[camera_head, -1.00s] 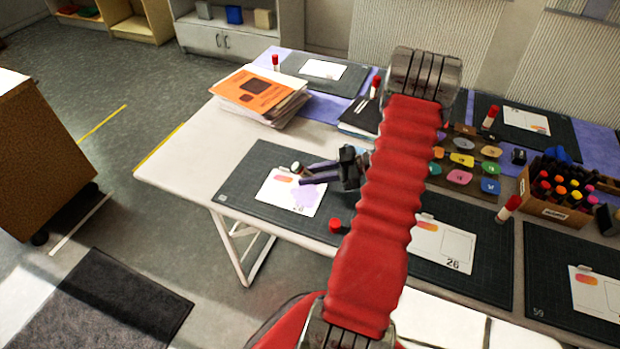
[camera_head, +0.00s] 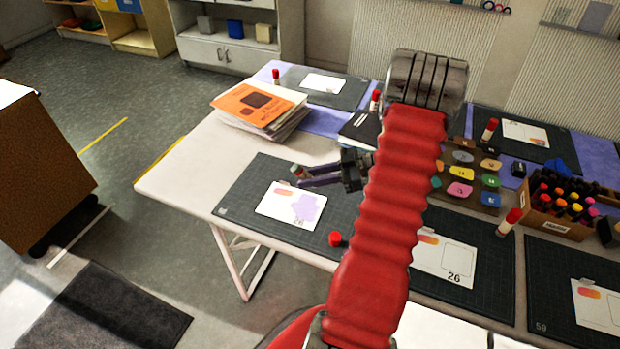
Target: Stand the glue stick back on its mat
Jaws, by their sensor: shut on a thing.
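My gripper (camera_head: 302,178) reaches left over the dark cutting mat (camera_head: 253,178) at the left front of the table. Its two dark fingers are shut on a small glue stick (camera_head: 297,170), which shows pale and green at the fingertips. Its lower part is hidden, and I cannot tell whether it touches the mat. A white card (camera_head: 280,206) with an orange patch and a purple smear lies on this mat, nearer to me than the stick. A loose red cap (camera_head: 335,239) sits near the mat's front edge.
A stack of books with an orange cover (camera_head: 258,107) stands behind the mat. A black book (camera_head: 362,128) lies behind my gripper. Red-capped sticks stand by other mats, one at right (camera_head: 508,222). A marker box (camera_head: 556,205) and paint tray (camera_head: 470,177) are at right.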

